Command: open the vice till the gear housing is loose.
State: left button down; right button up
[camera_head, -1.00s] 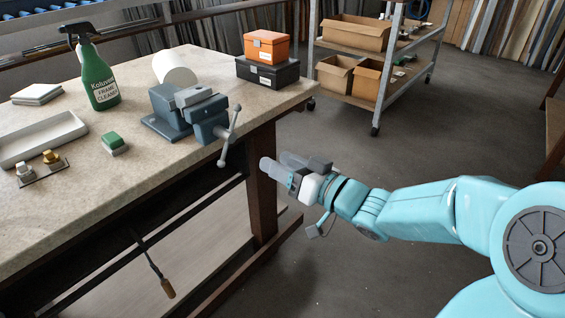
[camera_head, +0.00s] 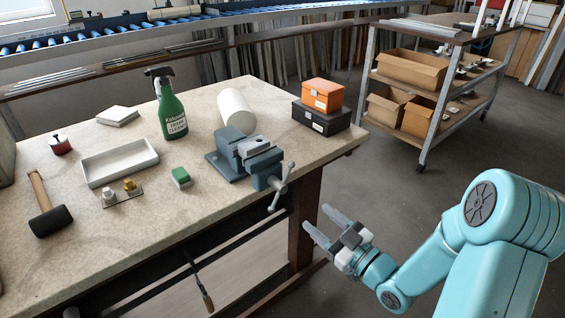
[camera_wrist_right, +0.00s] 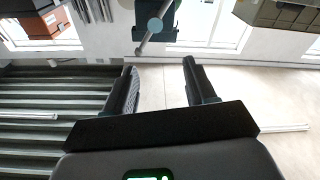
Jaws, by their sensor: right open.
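The blue-grey vice (camera_head: 226,158) stands near the front right edge of the workbench. A light grey block (camera_head: 256,146) shows at its jaws; I cannot tell surely whether it is the gear housing. The vice's screw handle (camera_head: 284,180), a grey bar with round ends, hangs tilted past the bench edge. My right gripper (camera_head: 326,222) is open and empty, off the bench, below and right of the handle and apart from it. In the right wrist view, the handle bar (camera_wrist_right: 150,36) shows beyond the open fingers (camera_wrist_right: 159,70). My left gripper is not in view.
A shelf cart (camera_head: 440,115) stands behind. Floor beside the bench is clear.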

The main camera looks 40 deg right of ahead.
aim_at(282, 186)
pick_arm(q)
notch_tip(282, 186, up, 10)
jog(key=p, duration=0.7)
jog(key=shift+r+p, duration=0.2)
jog(key=shift+p, duration=0.15)
pick_arm(e)
jog(key=w, duration=0.5)
jog(key=w+m, duration=0.1)
jog(key=w, duration=0.4)
jog(key=w+m+g+h, duration=0.1)
jog(key=w, duration=0.4)
jog(key=shift+a+f, duration=0.25)
jog(key=shift+a, duration=0.15)
